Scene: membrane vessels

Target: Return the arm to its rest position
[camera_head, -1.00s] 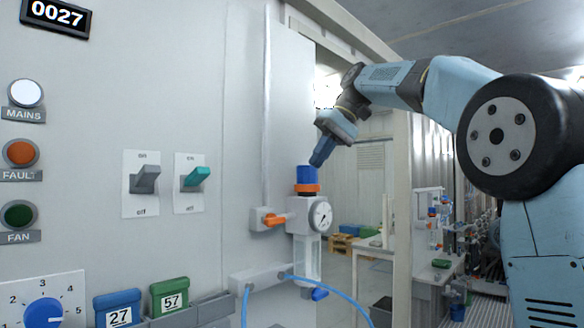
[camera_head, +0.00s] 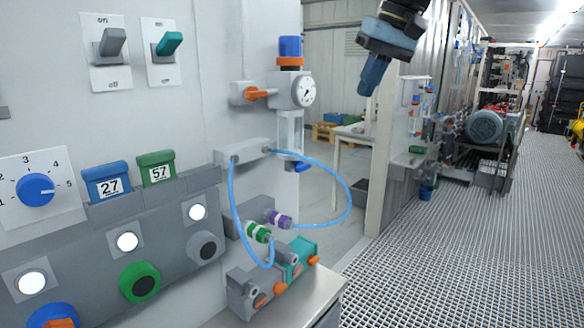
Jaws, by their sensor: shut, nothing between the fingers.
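My gripper (camera_head: 371,76) hangs at the top of the view, right of the middle, pointing down and slightly left. It is shut with nothing in it, and it touches nothing. Only the end of my arm shows; the rest is out of view above. The pressure regulator with its blue knob (camera_head: 290,48) and round gauge (camera_head: 304,90) is on the panel to the left of my gripper, with a clear gap between them.
The grey panel (camera_head: 215,60) with switches and buttons fills the left. A blue hose (camera_head: 345,185) loops out from it. A metal bench (camera_head: 305,290) with couplings stands below. A doorway post (camera_head: 385,150) is behind my gripper. The grating floor (camera_head: 450,260) at right is clear.

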